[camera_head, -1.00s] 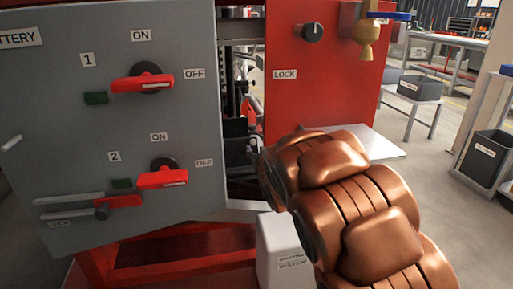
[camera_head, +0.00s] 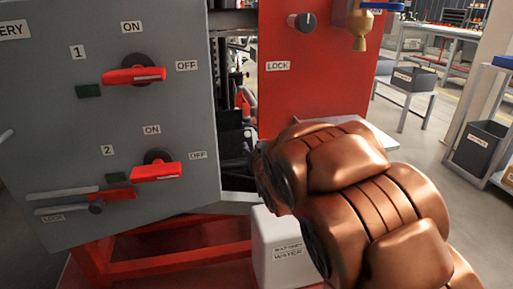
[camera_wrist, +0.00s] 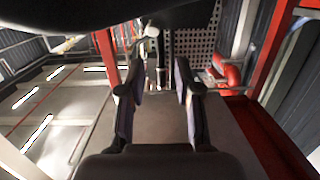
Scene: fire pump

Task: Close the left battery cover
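The left battery cover (camera_head: 60,110) is the large grey panel at left in the head view, with "BATTERY" lettering cut off at the picture's edge. It stands ajar, with a dark gap between its right edge and the red panel (camera_head: 325,95). It carries two red switch handles (camera_head: 134,75) (camera_head: 156,171), numbered 1 and 2, and a sliding latch (camera_head: 95,207) marked LOCK. My copper-coloured arm reaches toward the gap and hides my gripper in the head view. In the wrist view my gripper (camera_wrist: 160,95) has its two dark fingers apart with nothing between them. I cannot tell whether it touches the cover.
Pump parts (camera_head: 235,125) show inside the gap. A white water box (camera_head: 280,245) stands below it by the red base frame (camera_head: 180,262). A brass valve with a blue handle (camera_head: 359,35) is on the red panel. Grey bins (camera_head: 478,142) and open floor lie at right.

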